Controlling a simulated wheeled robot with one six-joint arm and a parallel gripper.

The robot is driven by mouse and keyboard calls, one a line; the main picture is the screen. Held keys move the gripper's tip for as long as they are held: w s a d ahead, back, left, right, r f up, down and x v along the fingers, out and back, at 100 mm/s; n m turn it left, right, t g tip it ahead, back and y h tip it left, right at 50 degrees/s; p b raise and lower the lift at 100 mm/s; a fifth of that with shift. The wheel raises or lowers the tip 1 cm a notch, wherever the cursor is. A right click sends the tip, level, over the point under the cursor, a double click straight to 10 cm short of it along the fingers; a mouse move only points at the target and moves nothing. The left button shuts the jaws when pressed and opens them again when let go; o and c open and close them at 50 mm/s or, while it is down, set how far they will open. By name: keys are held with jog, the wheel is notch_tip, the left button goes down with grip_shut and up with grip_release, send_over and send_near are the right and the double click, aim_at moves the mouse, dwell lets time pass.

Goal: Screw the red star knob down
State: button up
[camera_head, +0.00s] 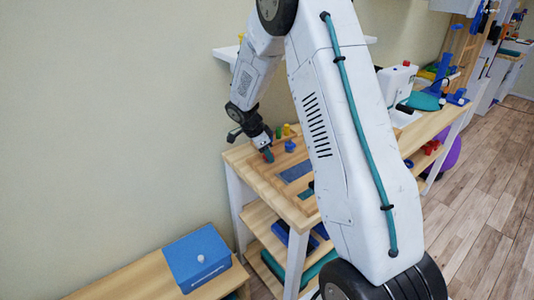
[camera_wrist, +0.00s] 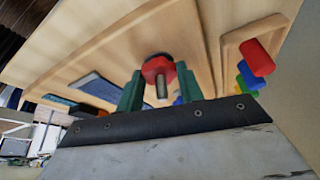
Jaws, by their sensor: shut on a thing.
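The red star knob (camera_wrist: 158,68) is between the two green fingers of my gripper (camera_wrist: 160,74) in the wrist view. A grey threaded stud (camera_wrist: 162,90) shows at its middle, pointing toward the camera. My gripper is shut on the knob, over a wooden board (camera_wrist: 105,62). How far down the stud the knob sits cannot be told. In the head view my gripper (camera_head: 267,154) points down at the far left end of the wooden table (camera_head: 240,158); the fingers mostly hide the knob there.
A blue panel (camera_head: 297,171) lies on the table. A blue box (camera_head: 197,257) sits on a low bench. The wall is close behind.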

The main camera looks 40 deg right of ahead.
jog(key=shift+w+r+m+g, duration=0.1)
jog(key=shift+m+g, duration=0.15)
jog(key=shift+m, duration=0.5)
jog(key=shift+w+r+m+g, duration=0.1)
jog(key=shift+m+g, duration=0.15)
jog(key=shift+m, duration=0.5)
jog(key=o, duration=1)
jog(key=shift+w+a+r, duration=0.1)
jog(key=shift+w+r, duration=0.05)
jog(key=shift+r, duration=0.3)
jog(key=w+a, duration=0.5)
jog(key=a, duration=0.5)
jog(key=shift+w+a, duration=0.3)
jog(key=shift+w, duration=0.1)
jog(key=shift+r, duration=0.15)
